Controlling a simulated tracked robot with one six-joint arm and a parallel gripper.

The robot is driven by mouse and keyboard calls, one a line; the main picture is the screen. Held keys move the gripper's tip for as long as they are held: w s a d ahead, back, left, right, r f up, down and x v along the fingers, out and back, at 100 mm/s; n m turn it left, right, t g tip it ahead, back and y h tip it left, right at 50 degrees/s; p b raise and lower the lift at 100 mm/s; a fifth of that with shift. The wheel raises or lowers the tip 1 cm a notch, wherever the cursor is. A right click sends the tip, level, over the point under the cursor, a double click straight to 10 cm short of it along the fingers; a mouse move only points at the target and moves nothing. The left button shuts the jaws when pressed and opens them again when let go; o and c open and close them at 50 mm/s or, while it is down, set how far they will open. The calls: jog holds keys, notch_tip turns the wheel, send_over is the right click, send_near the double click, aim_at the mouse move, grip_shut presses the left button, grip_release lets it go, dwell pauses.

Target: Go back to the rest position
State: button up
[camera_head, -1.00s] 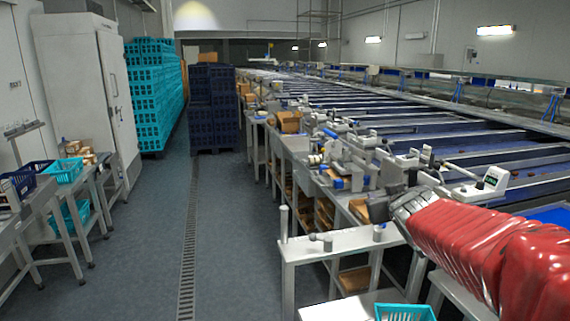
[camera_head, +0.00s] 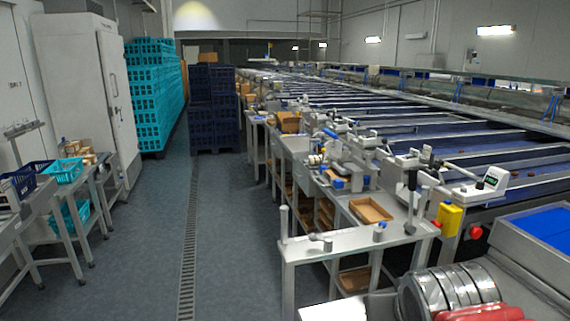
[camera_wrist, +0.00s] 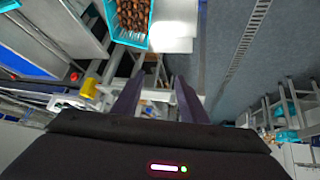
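My gripper (camera_wrist: 159,76) shows in the wrist view as two dark fingers standing apart with nothing between them. It is open and empty. My arm, with its red sleeve and grey links, is low at the bottom right of the head view. The gripper itself is out of sight there. A turquoise crate (camera_wrist: 131,43) filled with brown dates is at the top of the wrist view, beyond the fingertips and apart from them.
Long blue conveyor lanes (camera_head: 520,160) run along the right. Stacked turquoise crates (camera_head: 147,95) and dark blue crates (camera_head: 212,120) stand farther back. The grey aisle floor (camera_head: 230,230) is clear.

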jog(key=s+a+f+g+y, duration=0.1)
jog(key=s+a+f+g, duration=0.1)
jog(key=s, duration=0.7)
notch_tip(320, 180, down, 2)
jog(key=shift+a+f, duration=0.1)
jog(key=shift+a, duration=0.7)
